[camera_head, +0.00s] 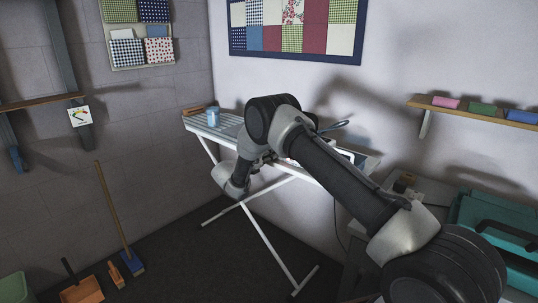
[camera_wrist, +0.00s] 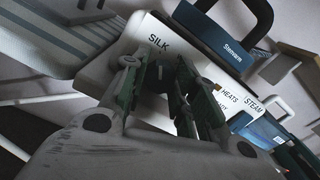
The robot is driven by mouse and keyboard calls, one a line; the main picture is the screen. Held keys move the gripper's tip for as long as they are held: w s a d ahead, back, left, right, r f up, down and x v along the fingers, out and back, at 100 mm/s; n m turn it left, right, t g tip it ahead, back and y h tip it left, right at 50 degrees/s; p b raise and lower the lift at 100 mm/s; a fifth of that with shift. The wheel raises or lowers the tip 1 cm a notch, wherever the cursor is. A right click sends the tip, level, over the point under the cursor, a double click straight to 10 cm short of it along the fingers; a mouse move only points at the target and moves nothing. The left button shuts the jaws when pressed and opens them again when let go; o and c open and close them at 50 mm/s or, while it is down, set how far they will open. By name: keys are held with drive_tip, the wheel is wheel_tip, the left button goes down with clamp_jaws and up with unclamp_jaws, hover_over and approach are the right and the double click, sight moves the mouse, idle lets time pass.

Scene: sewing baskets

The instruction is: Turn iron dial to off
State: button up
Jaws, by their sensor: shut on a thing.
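In the wrist view, a white control panel (camera_wrist: 112,72) carries the labels SILK, HEATS and STEAM, plus one partly covered word. My gripper (camera_wrist: 163,68) is over this panel, with its two fingers on either side of the dial between them. The fingers are shut on the dial, which they largely hide, so its pointer and setting cannot be read. A dark blue body with a black handle (camera_wrist: 265,18) stands just beyond the panel. In the head view, my arm hides the dial and most of the panel, and my gripper (camera_head: 268,158) is at the ironing board's front edge.
The striped ironing board (camera_head: 228,130) stands on white crossed legs against the wall, with a blue cup (camera_head: 213,117) at its left end. A teal case (camera_head: 490,225) is at the right. A broom (camera_head: 120,215) leans at the left wall. The floor before the board is clear.

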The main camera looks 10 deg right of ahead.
drive_tip(key=shift+n, duration=0.4)
drive_tip(key=o, duration=0.8)
drive_tip(key=shift+a, duration=0.1)
drive_tip(key=v, duration=1.2)
